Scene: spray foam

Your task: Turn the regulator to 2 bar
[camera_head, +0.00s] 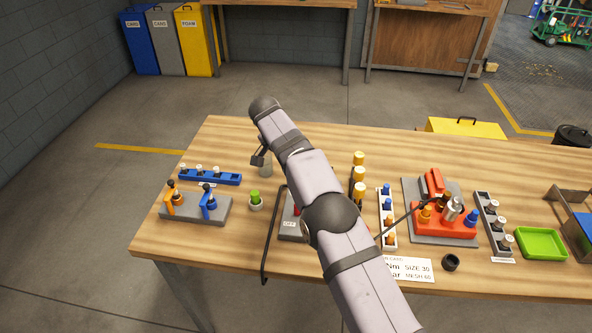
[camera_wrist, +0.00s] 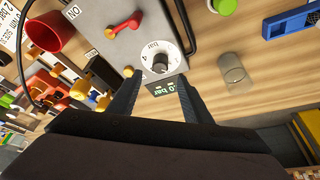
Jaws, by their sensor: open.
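The regulator is a grey box (camera_head: 290,229) on the workbench, mostly hidden behind my arm in the head view. In the wrist view its round white dial (camera_wrist: 153,55) carries a grey knob (camera_wrist: 160,64) and a bar label. A small dark display (camera_wrist: 162,88) with green digits sits below it, ending in "0 bar"; the leading digit is not clear. A red lever (camera_wrist: 124,24) is on the same box. My gripper (camera_wrist: 157,82) is open, its two dark fingers on either side of the display, with the knob just beyond the tips. I cannot tell whether they touch anything.
A grey cylinder (camera_wrist: 234,70) stands beside the regulator. A green-capped piece (camera_head: 255,200) and a blue rack (camera_head: 210,178) are to the left. Yellow-topped pieces (camera_head: 359,175) and a red fixture (camera_head: 445,215) are to the right.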

